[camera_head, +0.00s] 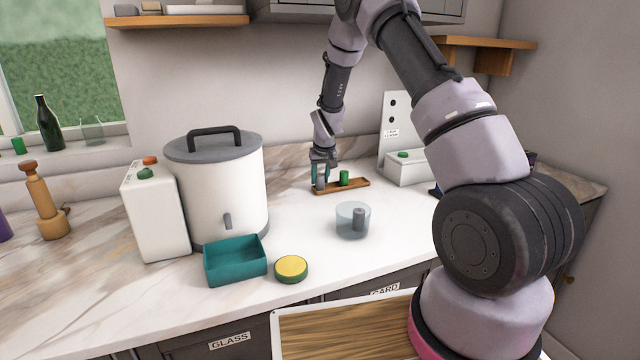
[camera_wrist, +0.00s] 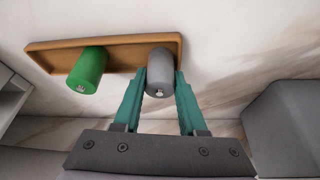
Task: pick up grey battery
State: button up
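A grey battery (camera_wrist: 160,72) stands upright at one end of a wooden tray (camera_wrist: 120,52), beside a green battery (camera_wrist: 88,66). My gripper (camera_wrist: 160,85) has one teal finger on each side of the grey battery, close to its sides. I cannot tell whether the fingers touch it. In the head view my gripper (camera_head: 320,176) reaches down at the left end of the tray (camera_head: 357,184), with the grey battery (camera_head: 320,185) partly hidden by the fingers. The green battery (camera_head: 344,177) stands to the right. Another grey cylinder (camera_head: 358,218) is inside a clear cup (camera_head: 345,227).
A white canister (camera_head: 230,195) with a grey lid, a white carton (camera_head: 155,218) and a teal bin (camera_head: 235,268) stand left. A yellow-topped round tin (camera_head: 291,268) is in front. A white box (camera_head: 405,172) stands right of the tray. The counter around the cup is clear.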

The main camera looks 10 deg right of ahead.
aim_at(320, 174)
grip_shut()
notch_tip(320, 174, up, 10)
jog(key=shift+r, duration=0.1)
dwell(0.5)
